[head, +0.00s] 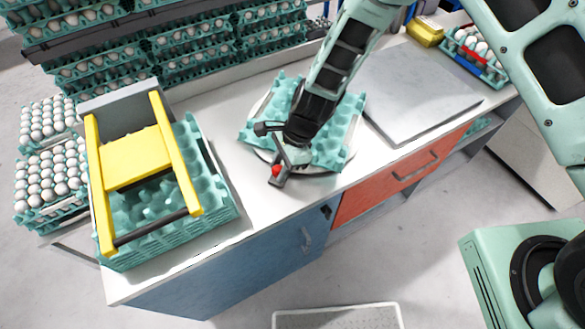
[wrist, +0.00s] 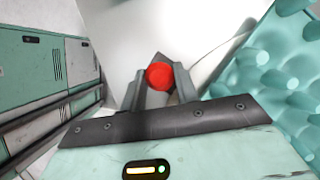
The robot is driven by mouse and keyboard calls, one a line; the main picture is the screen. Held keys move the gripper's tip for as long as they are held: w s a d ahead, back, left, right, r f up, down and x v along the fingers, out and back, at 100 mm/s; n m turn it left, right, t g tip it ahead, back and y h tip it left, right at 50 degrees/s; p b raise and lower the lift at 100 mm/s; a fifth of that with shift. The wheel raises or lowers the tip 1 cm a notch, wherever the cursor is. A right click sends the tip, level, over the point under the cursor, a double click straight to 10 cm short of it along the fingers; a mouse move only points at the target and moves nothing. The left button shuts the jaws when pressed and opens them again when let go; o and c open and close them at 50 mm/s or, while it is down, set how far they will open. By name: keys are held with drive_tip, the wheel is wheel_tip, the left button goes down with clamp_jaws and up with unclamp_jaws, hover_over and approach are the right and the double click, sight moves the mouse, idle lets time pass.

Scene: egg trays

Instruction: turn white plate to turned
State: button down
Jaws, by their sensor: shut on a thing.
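The white plate (head: 262,104) is a round disc on the white counter, mostly hidden under a teal egg tray (head: 329,146). Its rim shows around the tray's edges. A small red knob (head: 276,170) sits at the plate's near-left rim. My gripper (head: 279,179) is low over the counter at the knob. In the wrist view the red knob (wrist: 159,76) lies between the two fingers of my gripper (wrist: 158,86), which is shut on it. The teal tray (wrist: 285,75) fills the right of that view.
A stack of teal trays (head: 222,198) with a yellow-handled frame (head: 135,158) stands at the left. A grey slab (head: 415,95) lies right of the plate. Egg racks (head: 190,45) stand behind. The counter front has blue and orange (head: 395,175) panels.

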drive_tip(key=w+a+m, duration=0.1)
drive_tip(key=a+m, duration=0.1)
drive_tip(key=a, duration=0.1)
drive_tip(key=w+a+m+t, duration=0.1)
drive_tip(key=shift+w+a+r, duration=0.1)
drive_tip(key=shift+w+a, duration=0.25)
drive_tip(key=shift+w+a+m+t+p, duration=0.45)
drive_tip(key=shift+w+a+m, duration=0.25)
drive_tip(key=shift+w+a, duration=0.2)
drive_tip(key=shift+w+a+m+t+p, duration=0.35)
drive_tip(key=shift+w+a+m+p, duration=0.45)
drive_tip(key=shift+w+a+m, duration=0.5)
drive_tip(key=shift+w+a+m+t+p, duration=0.15)
drive_tip(key=shift+w+a+m+p, duration=0.1)
drive_tip(key=shift+w, duration=0.4)
drive_tip(key=shift+w+a+m+t+p, duration=0.15)
drive_tip(key=shift+w+a+m+p, duration=0.1)
drive_tip(key=shift+w, duration=0.5)
drive_tip(key=c, duration=1.1)
unclamp_jaws()
drive_tip(key=b+v, duration=0.3)
drive_tip(key=v, duration=1.4)
drive_tip(key=shift+r, duration=0.2)
